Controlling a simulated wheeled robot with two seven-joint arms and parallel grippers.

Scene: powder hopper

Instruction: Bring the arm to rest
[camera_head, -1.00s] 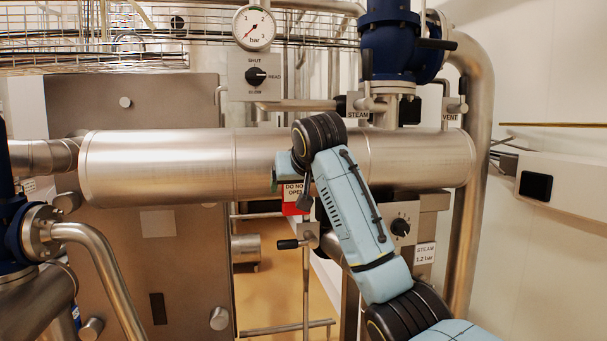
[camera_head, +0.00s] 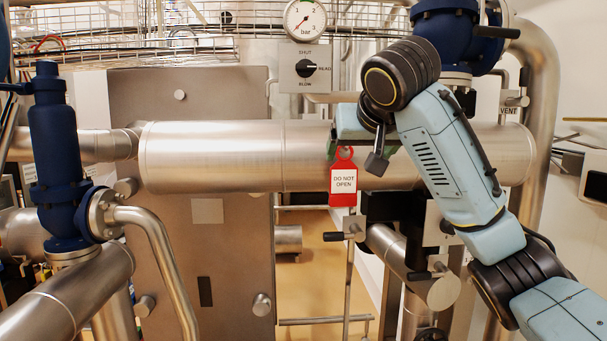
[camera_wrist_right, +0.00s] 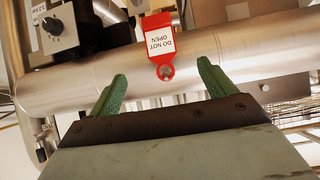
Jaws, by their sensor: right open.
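My right arm comes in from the right in the head view. Its gripper (camera_head: 343,150) is in front of the large steel pipe (camera_head: 225,158), mostly hidden by my own wrist. In the right wrist view my right gripper (camera_wrist_right: 160,86) has its two green fingers spread, with nothing held between them. A red tag reading "DO NOT OPEN" (camera_head: 343,180) hangs just below the gripper in the head view. In the wrist view the red tag (camera_wrist_right: 158,42) appears upside down ahead of the gap between the fingers. My left gripper is not in view.
A pressure gauge (camera_head: 305,20) and a SHUT/READ/BLOW knob (camera_head: 306,68) are above the pipe. Dark blue valves stand at left (camera_head: 55,150) and upper right (camera_head: 447,32). A lever handle (camera_head: 340,236) is below the tag. Open floor shows between the cabinet (camera_head: 235,250) and the right-hand pipework.

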